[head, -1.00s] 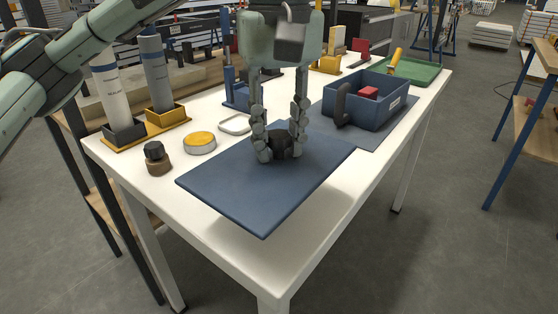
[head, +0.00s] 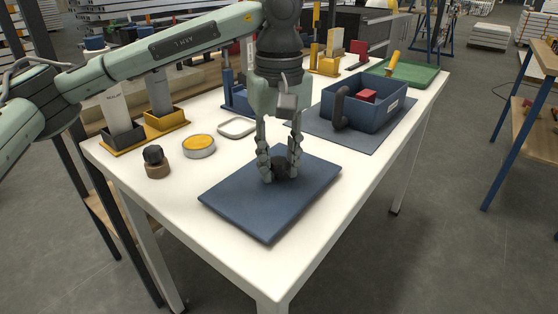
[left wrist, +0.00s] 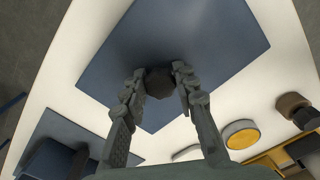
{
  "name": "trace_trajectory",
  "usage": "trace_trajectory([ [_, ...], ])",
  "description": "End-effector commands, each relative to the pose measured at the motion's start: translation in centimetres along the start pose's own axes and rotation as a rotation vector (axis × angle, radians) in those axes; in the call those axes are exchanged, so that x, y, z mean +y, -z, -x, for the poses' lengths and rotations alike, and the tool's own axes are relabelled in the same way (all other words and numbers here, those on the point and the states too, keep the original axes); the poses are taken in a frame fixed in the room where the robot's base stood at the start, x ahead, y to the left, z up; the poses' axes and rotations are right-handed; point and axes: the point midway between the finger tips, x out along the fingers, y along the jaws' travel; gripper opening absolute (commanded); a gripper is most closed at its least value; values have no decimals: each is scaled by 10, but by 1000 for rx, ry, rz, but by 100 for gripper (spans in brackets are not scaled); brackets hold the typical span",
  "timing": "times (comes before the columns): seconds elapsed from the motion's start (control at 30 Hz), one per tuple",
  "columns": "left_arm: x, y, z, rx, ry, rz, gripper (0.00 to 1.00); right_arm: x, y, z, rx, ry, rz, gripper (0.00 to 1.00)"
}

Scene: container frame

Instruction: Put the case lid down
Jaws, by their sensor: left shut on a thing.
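The case lid (head: 270,215) is a flat blue panel with a dark knob (head: 280,169) in its middle. It is level, at or very close to the white table top in the head view; I cannot tell if it touches. My left gripper (head: 280,176) points down and is shut on the knob. The left wrist view also shows the lid (left wrist: 205,35) below the fingers, with the knob (left wrist: 159,82) between them. The open blue case (head: 365,112) stands behind to the right with a red block (head: 367,96) inside. My right gripper is not in view.
A grey-blue mat (head: 378,141) lies under the case. A yellow-topped round tin (head: 198,146), a brown-and-black knobbed object (head: 156,163) and a white dish (head: 237,128) stand left of the lid. A green tray (head: 412,74) is at the far end. The table's front corner is bare.

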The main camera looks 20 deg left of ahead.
Motion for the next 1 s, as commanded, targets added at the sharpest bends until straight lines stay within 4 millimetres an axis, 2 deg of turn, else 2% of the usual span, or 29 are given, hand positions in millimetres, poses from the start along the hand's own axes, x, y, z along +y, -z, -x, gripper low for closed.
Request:
trace_trajectory([
  [0.2,0,0,-3,0,0,0,0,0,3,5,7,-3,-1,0],
  [0.23,0,0,-2,0,0,0,32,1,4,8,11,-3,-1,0],
  [0.37,0,0,-2,0,0,0,48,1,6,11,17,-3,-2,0],
  [0.77,0,0,3,0,0,0,49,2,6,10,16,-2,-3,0],
  [0.83,1,1,11,3,-3,1,49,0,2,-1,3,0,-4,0],
  [1.0,1,0,46,3,-3,0,49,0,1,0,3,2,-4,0],
])
